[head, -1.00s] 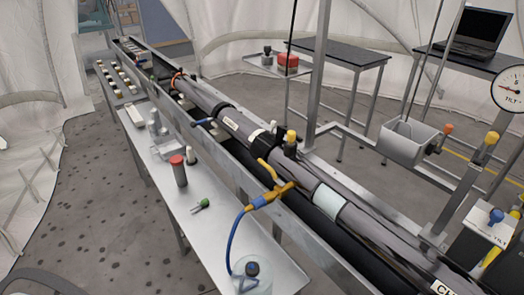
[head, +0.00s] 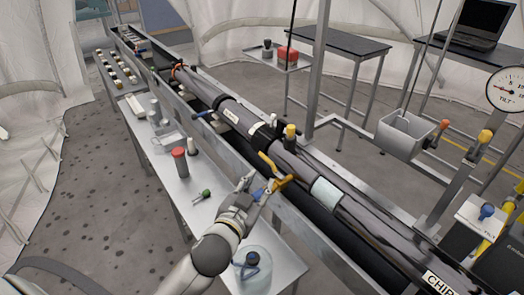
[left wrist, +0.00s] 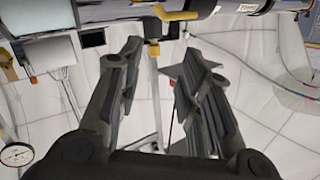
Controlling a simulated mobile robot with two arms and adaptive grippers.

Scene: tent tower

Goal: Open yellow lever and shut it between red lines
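The yellow lever (head: 268,163) lies against the dark tube in the head view, slanting up and left from a yellow valve fitting (head: 281,184). My left gripper (head: 259,187) is beside the fitting, on its near side, partly covering it and the blue hose. In the left wrist view my left gripper (left wrist: 161,52) has its fingers apart with nothing between them. A yellow bar (left wrist: 176,15), probably the lever, crosses just beyond the fingertips there. A round dial marked TILT (head: 506,89) is at the right edge; red lines are too small to make out. My right gripper is not in view.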

